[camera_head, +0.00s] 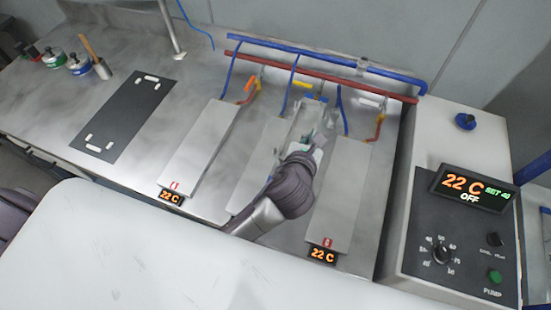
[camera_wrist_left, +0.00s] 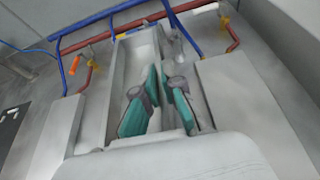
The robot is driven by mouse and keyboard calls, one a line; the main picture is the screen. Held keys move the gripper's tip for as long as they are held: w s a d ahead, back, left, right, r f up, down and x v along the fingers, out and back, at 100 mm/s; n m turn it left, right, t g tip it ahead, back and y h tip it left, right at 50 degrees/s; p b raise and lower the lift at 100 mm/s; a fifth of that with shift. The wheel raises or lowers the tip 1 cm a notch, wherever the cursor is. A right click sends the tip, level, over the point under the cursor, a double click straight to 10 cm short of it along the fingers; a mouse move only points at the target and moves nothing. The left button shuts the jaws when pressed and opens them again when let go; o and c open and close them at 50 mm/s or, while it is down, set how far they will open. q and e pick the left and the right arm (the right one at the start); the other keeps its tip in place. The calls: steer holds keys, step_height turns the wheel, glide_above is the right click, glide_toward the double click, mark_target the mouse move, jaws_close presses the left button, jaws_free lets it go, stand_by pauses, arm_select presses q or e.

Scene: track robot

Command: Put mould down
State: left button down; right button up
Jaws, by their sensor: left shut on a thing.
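The mould is a long grey open trough. In the head view the mould (camera_head: 305,121) is over the far part of the middle cooling plate (camera_head: 256,168); I cannot tell whether it touches the plate. My left gripper (camera_head: 318,141) covers its near part. In the left wrist view the mould (camera_wrist_left: 139,66) runs away from me toward the pipes. The green-padded fingers of my left gripper (camera_wrist_left: 161,85) are closed on its right side wall. My right gripper is not in view.
Flat plates lie to the left (camera_head: 200,145) and right (camera_head: 342,190) of the middle one. Red and blue pipes (camera_head: 330,72) run behind them. A control box (camera_head: 420,245) reading 22 C and OFF stands at right. A black mat (camera_head: 128,115) and small pots (camera_head: 78,65) are at left.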

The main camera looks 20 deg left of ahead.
arm_select(q)
steer(key=s+a+f, duration=0.1)
steer(key=a, duration=0.1)
steer(key=s+a+f, duration=0.1)
steer(key=a+f, duration=0.1)
steer(key=s+a+f+p, duration=0.1)
steer(key=s+a, duration=0.1)
steer(key=a, duration=0.1)
steer(key=shift+a+f, duration=0.1)
steer(key=shift+f, duration=0.15)
step_height(320, 180, down, 4)
steer(key=shift+s+r, duration=0.1)
steer(key=shift+r, duration=0.1)
steer(key=shift+f, duration=0.25)
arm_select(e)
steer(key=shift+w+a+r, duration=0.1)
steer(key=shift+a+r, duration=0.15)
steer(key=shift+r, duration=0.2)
arm_select(q)
steer(key=shift+f, duration=0.1)
steer(key=c, duration=1.3)
jaws_free()
steer(key=shift+s, duration=0.1)
steer(key=shift+s, duration=0.1)
